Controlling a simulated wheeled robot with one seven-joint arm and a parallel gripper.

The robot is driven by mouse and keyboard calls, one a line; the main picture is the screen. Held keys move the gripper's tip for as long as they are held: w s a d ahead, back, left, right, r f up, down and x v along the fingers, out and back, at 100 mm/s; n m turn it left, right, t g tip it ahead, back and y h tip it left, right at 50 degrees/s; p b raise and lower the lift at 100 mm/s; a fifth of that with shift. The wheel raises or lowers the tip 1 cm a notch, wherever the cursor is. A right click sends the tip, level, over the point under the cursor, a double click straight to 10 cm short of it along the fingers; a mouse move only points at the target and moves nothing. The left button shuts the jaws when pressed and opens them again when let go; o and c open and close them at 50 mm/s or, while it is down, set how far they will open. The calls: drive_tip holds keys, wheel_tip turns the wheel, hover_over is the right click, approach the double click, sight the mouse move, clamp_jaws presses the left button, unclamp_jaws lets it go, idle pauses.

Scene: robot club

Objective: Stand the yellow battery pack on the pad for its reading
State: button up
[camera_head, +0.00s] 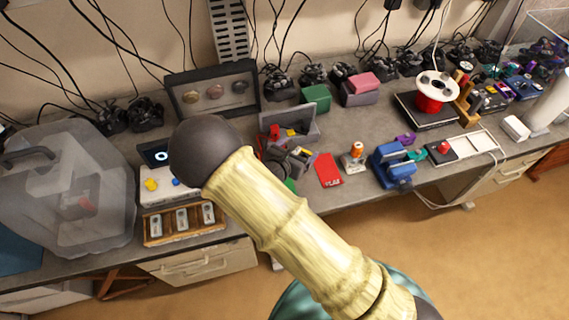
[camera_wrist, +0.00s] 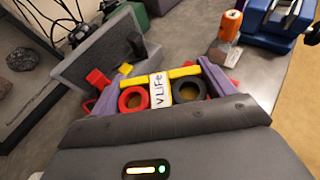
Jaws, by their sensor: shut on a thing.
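In the wrist view the yellow battery pack (camera_wrist: 185,72) has a white label reading "LiFe", with a red ring and a black ring on its near side. It sits between the purple-grey fingers of my gripper (camera_wrist: 160,88), which is shut on it. In the head view my gripper (camera_head: 297,155) is over the bench, in front of a grey open-backed holder, and a bit of yellow shows at it. A white unit with a dark screen showing a blue ring, likely the reading pad (camera_head: 150,198), stands at the left with a small yellow piece on it.
The grey holder (camera_head: 304,138) contains red and yellow pieces. A wooden tray (camera_head: 154,233) of several small devices lies before the white unit. A clear box (camera_head: 110,215) stands far left. A red card (camera_head: 328,170), an orange-topped bottle (camera_head: 356,150) and a blue vise (camera_head: 390,160) are to the right.

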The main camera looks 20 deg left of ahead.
drive_tip(key=shift+w+a+r+n+y, duration=0.15)
drive_tip(key=shift+a+r, duration=0.05)
drive_tip(key=shift+a, duration=0.25)
drive_tip(key=shift+w+a+r+n+y, duration=0.15)
drive_tip(key=shift+a+r, duration=0.05)
drive_tip(key=shift+a, duration=0.25)
drive_tip(key=shift+s, duration=0.2)
drive_tip(key=shift+f+p, duration=1)
drive_tip(key=shift+f, duration=1.9)
wheel_tip(320, 180, down, 3)
drive_tip(key=shift+f+p, duration=0.15)
drive_tip(key=shift+p, duration=0.55)
drive_tip(key=shift+f, duration=0.4)
drive_tip(key=shift+f, duration=0.25)
